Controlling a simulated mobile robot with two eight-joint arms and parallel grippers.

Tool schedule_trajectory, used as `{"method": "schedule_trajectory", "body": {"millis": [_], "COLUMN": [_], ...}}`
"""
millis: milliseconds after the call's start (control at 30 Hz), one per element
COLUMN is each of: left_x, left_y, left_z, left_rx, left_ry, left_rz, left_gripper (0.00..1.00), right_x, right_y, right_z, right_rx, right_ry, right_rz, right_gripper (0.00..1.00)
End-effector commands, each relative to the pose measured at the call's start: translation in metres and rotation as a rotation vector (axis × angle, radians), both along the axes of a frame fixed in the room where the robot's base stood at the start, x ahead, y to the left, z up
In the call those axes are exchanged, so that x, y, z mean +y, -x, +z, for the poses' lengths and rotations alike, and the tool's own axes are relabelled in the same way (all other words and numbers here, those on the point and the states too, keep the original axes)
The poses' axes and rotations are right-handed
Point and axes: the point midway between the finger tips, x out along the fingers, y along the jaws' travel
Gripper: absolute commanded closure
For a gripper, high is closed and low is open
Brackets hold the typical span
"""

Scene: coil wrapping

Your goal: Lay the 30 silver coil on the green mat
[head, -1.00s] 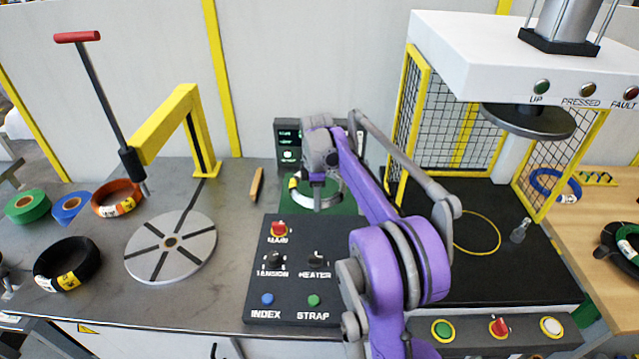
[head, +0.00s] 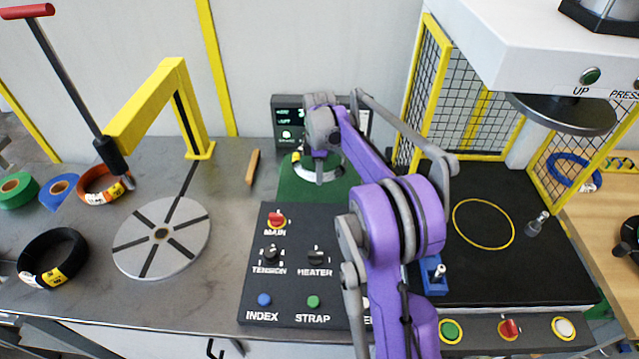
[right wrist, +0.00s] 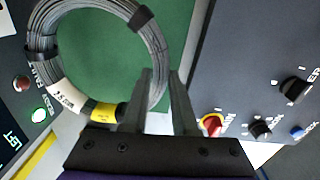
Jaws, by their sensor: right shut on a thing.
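The silver coil (head: 322,174) is a grey wire ring with dark ties and a white and yellow label. It is at the back part of the green mat (head: 300,192). My right gripper (head: 320,178) points down and is shut on the coil's near side. In the right wrist view the two fingers (right wrist: 160,78) straddle the wire of the coil (right wrist: 152,38), and the green mat (right wrist: 110,60) shows through the ring. One side of the coil reaches past the mat's edge there. I cannot tell whether it touches the mat. My left gripper is not in view.
A black control panel (head: 290,255) with knobs stands just in front of the mat, and a display (head: 290,135) behind it. A grey turntable (head: 165,237), a yellow arm (head: 150,115) and other coils are at left. A caged press with black bed (head: 470,270) is at right.

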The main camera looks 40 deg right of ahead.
Motion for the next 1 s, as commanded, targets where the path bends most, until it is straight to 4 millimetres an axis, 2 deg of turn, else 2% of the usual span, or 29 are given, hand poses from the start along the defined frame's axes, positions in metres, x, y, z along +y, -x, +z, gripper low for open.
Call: {"method": "schedule_trajectory", "body": {"millis": [100,267,500,867,900,1000], "left_x": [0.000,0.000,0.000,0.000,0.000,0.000], "left_y": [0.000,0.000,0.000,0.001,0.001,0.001], "left_z": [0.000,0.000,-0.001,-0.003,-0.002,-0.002], "left_rx": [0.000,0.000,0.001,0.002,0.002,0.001], "left_ry": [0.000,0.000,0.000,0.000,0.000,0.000], "left_rz": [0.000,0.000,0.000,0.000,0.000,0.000], "left_gripper": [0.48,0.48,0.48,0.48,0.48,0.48], "right_x": [0.000,0.000,0.000,0.000,0.000,0.000], "right_y": [0.000,-0.001,0.000,0.000,0.000,0.000], "right_z": [-0.014,-0.024,-0.053,-0.059,-0.059,-0.058], "right_rx": [-0.001,-0.001,-0.001,-0.001,0.000,0.000], "right_ry": [0.001,0.001,0.001,0.001,0.000,0.000], "right_rz": [0.000,0.000,0.000,0.000,0.000,0.000], "right_gripper": [1.00,1.00,1.00,1.00,0.68,0.50]}}
